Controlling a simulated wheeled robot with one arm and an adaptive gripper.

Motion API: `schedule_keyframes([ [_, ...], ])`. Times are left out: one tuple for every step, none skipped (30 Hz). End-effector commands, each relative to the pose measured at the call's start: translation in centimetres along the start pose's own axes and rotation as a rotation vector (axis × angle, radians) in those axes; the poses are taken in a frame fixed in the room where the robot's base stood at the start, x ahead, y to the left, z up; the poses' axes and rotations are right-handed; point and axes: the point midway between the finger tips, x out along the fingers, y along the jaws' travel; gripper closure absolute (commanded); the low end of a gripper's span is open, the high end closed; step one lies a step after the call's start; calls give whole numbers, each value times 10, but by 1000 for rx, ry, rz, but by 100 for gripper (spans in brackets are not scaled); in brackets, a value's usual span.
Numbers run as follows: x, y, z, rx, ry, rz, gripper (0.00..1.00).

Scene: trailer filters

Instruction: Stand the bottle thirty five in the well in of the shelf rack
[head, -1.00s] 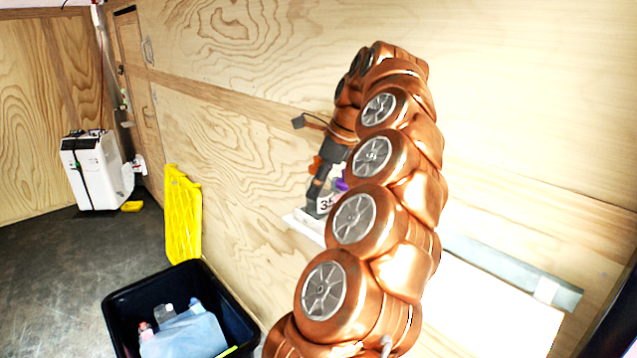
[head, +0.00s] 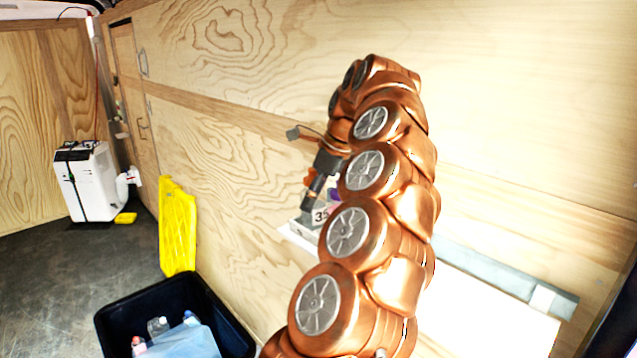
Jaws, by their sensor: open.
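A bottle with a white label reading what looks like 35 (head: 320,215) and a purple cap stands by the plywood wall, partly hidden behind my arm. My gripper (head: 309,210) points down right at the bottle, its dark fingers beside the label. The jaws are open; whether a finger touches the bottle I cannot tell. A white and grey base (head: 294,234), perhaps part of the shelf rack, shows under the bottle and gripper. My arm hides most of it, and no well can be made out.
A black bin (head: 118,322) with several bottles stands on the floor at the lower left. A yellow panel (head: 177,228) leans on the wall behind it. A pale surface (head: 490,310) with a grey rail (head: 500,268) lies right of my arm.

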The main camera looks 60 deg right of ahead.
Motion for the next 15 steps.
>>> schedule_keyframes([
  [-3, 0, 1, 0, 0, 0, 14],
  [-4, 0, 2, 0, 0, 0, 14],
  [-4, 0, 1, 1, 0, -1, 14],
  [-4, -1, 0, 1, 1, -1, 14],
  [-6, -1, 0, 2, 1, -2, 14],
  [-8, -2, 0, 3, 0, -4, 14],
  [-10, -2, 0, 3, 0, -5, 14],
  [-12, -2, 0, 4, 0, -5, 14],
  [-14, -2, 0, 4, 0, -4, 14],
  [-16, -2, 0, 4, 1, -2, 14],
  [-17, -1, 0, 4, 1, -1, 14],
  [-19, -1, 0, 3, 1, 0, 14],
  [-21, -1, 0, 2, 0, -1, 14],
  [-23, -1, 0, 2, 0, -2, 14],
  [-25, -1, 1, 1, -2, -4, 14],
])
